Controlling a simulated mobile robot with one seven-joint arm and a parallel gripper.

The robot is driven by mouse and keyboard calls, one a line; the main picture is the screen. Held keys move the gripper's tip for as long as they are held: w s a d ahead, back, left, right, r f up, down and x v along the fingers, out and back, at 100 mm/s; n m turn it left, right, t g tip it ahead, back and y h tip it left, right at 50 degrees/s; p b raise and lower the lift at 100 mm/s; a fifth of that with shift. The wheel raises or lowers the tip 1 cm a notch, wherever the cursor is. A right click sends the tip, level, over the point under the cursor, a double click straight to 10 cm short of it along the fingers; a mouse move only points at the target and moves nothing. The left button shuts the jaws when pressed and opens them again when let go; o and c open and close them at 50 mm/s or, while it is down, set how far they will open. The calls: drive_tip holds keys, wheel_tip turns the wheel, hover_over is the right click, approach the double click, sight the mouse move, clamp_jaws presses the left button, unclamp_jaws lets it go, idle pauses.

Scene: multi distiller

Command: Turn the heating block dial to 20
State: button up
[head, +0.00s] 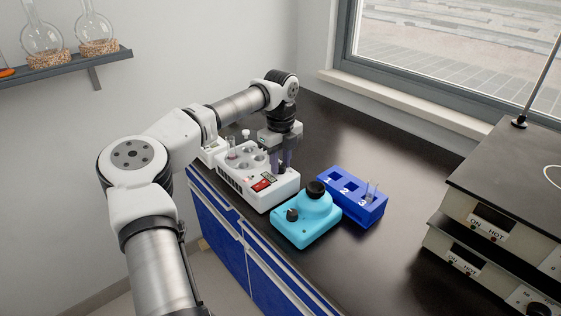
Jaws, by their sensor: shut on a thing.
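The heating block (232,180) is a white box with round wells in its top, standing near the counter's left edge. A red switch or display (263,183) sits on its front right part. My gripper (282,167) points down over the block's right end and is shut on the small dark dial (283,170) there. The fingers hide much of the dial, and its setting cannot be read.
A turquoise mixer (308,222) with a black top stands just in front of the block. A blue numbered tube rack (352,196) is to its right. Stacked hot plates (500,205) fill the right side. The dark counter (400,160) behind the rack is clear.

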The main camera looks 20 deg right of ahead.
sight(281, 165)
drive_tip(key=shift+r, duration=0.1)
drive_tip(key=o, duration=1)
wheel_tip(281, 165, up, 14)
drive_tip(key=b, duration=0.1)
